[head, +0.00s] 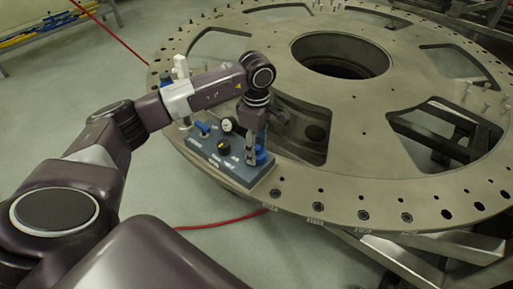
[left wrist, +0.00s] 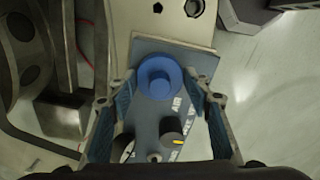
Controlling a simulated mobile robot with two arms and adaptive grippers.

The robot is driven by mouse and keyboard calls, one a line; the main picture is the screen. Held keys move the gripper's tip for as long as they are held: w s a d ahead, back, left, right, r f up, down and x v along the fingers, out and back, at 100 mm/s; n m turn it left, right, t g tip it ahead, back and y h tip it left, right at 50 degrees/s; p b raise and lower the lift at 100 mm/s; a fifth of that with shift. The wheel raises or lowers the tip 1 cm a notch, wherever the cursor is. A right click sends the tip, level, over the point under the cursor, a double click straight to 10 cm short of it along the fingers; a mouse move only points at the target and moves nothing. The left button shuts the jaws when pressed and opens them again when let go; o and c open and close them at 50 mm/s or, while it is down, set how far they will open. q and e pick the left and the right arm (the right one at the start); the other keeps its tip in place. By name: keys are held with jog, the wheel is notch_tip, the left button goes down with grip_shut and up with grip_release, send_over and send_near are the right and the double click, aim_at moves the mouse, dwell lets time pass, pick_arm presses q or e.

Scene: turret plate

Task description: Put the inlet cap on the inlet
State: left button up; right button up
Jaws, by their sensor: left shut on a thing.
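The blue round inlet cap (left wrist: 161,77) is between the fingers of my left gripper (left wrist: 158,84), seen from above in the left wrist view. In the head view my left gripper (head: 255,150) points down over the right end of the grey-blue panel (head: 236,171), shut on the cap. A bit of the blue cap (head: 262,157) shows beside the fingers. The cap is over the end of the panel. The inlet itself is hidden under the cap and fingers, and I cannot tell whether the cap touches it. My right gripper is out of view.
The panel carries a gauge (head: 228,124), a black knob (head: 223,147) and a blue valve handle (head: 203,128). It sits on the rim of a large round metal plate (head: 330,196) with wide openings and bolt holes. A red cable (head: 225,221) lies on the floor.

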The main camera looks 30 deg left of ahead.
pick_arm(q)
jog(key=o, duration=1)
jog(key=shift+o, duration=0.7)
jog(key=o, duration=0.4)
jog(key=shift+c, duration=0.2)
jog(key=shift+r, duration=0.15)
jog(key=shift+r+p, duration=0.35)
jog(key=shift+r, duration=0.15)
jog(key=shift+r+p, duration=1.6)
jog(key=shift+r, duration=1.3)
